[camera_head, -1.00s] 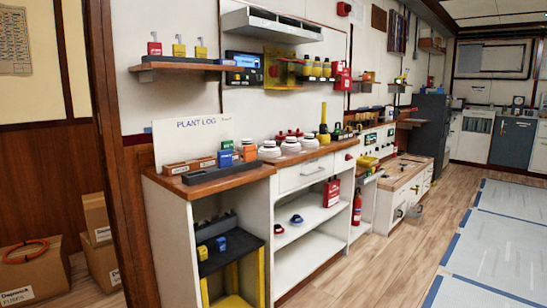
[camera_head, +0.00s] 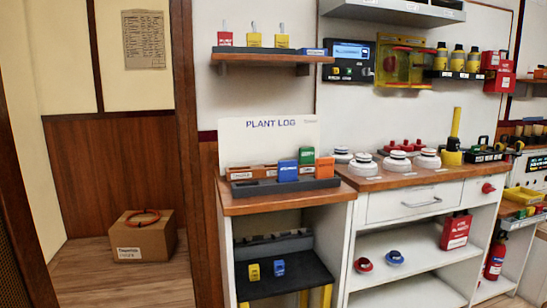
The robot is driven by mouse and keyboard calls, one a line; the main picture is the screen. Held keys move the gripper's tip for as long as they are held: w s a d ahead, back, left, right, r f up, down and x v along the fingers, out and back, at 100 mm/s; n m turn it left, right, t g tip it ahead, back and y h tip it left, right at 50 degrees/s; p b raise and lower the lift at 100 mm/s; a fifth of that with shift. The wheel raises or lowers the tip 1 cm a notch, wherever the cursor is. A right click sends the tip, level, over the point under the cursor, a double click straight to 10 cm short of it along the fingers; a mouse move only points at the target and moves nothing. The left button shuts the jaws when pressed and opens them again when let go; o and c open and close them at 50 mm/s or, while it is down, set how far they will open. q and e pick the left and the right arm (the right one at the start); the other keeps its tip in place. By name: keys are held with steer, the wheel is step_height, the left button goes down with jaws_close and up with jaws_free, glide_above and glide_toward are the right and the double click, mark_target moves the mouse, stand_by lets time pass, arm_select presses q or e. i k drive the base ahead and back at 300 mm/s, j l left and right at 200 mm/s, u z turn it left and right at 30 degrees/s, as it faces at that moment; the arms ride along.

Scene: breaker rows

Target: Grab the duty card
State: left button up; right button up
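No card can be read as the duty card from here. Small upright blocks or cards stand on the left counter in front of the white PLANT LOG board (camera_head: 268,135): a blue one (camera_head: 288,171), a green one (camera_head: 306,155) and an orange one (camera_head: 325,168). They are at a dark slotted rack (camera_head: 250,188) and a brown labelled strip (camera_head: 240,173). A printed paper sheet (camera_head: 144,40) hangs on the far left wall; its text is too small to read. Neither of my grippers is in view.
A shelf (camera_head: 262,59) with red and yellow padlocks is above the counter (camera_head: 235,206). White domed devices (camera_head: 397,163) stand to the right. A cardboard box (camera_head: 142,238) with an orange ring sits on the left floor. A fire extinguisher (camera_head: 494,260) stands at right.

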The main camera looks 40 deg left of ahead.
mark_target(306, 155)
steer(key=i+l+u, duration=0.2)
steer(key=u, duration=0.15)
steer(key=i+l+u, duration=0.2)
steer(key=u, duration=0.15)
steer(key=i+l+u, duration=0.1)
steer(key=l+u, duration=0.25)
